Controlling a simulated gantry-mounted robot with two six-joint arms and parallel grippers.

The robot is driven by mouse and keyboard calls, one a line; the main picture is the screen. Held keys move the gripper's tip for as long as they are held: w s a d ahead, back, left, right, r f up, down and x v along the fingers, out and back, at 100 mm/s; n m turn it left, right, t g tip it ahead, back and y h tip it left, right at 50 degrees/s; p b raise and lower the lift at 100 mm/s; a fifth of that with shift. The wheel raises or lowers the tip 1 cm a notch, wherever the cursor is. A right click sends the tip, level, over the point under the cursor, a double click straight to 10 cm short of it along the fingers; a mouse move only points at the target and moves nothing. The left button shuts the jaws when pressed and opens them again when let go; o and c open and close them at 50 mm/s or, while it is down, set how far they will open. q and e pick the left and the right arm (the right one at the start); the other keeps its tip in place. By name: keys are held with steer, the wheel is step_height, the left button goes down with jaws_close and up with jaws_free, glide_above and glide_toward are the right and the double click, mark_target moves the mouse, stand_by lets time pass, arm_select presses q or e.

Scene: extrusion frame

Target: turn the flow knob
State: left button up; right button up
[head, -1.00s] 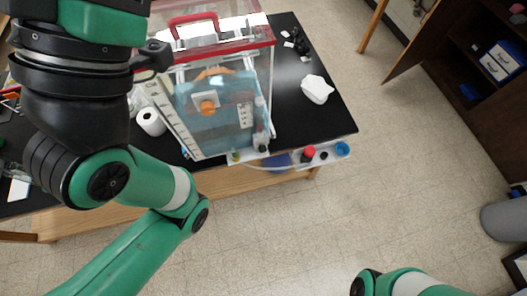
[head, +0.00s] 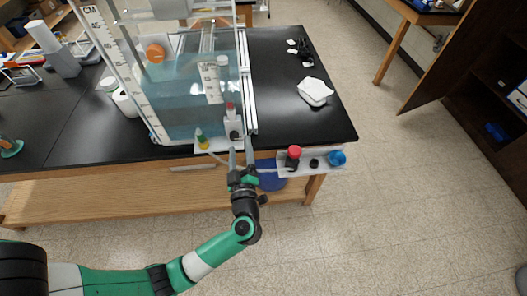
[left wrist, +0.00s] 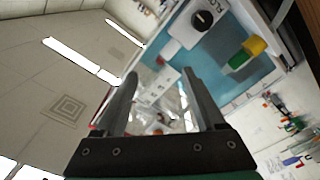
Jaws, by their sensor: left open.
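The flow knob (left wrist: 203,20) is a round black dial with a pale pointer mark on a white plate, at the top of the left wrist view. Partly legible lettering stands beside it. In the head view a small dark knob on a white mount (head: 234,128) at the tank's front appears to be it. My left gripper (head: 241,150) is open just in front of that mount. In the left wrist view its fingers (left wrist: 160,74) are spread, with nothing between them, and the knob lies beyond the tips, up and right. My right gripper is out of view.
The water tank (head: 190,118) stands at the black table's (head: 300,120) front edge. A yellow-and-green valve (head: 201,140) sits left of the mount. A panel with red (head: 294,152), black (head: 314,163) and blue (head: 337,158) knobs is to the right. The floor in front is clear.

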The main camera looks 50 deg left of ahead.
arm_select(q)
steer(key=m+b, duration=0.1)
steer(key=b, duration=0.1)
glide_toward(234, 139)
steer(key=v, duration=0.2)
steer(key=b+x, duration=0.3)
steer(key=x, duration=0.8)
steer(key=shift+w+a+f, duration=0.1)
steer(key=shift+w+a, duration=0.1)
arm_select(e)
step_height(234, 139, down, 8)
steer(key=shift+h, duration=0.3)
arm_select(q)
jaws_close()
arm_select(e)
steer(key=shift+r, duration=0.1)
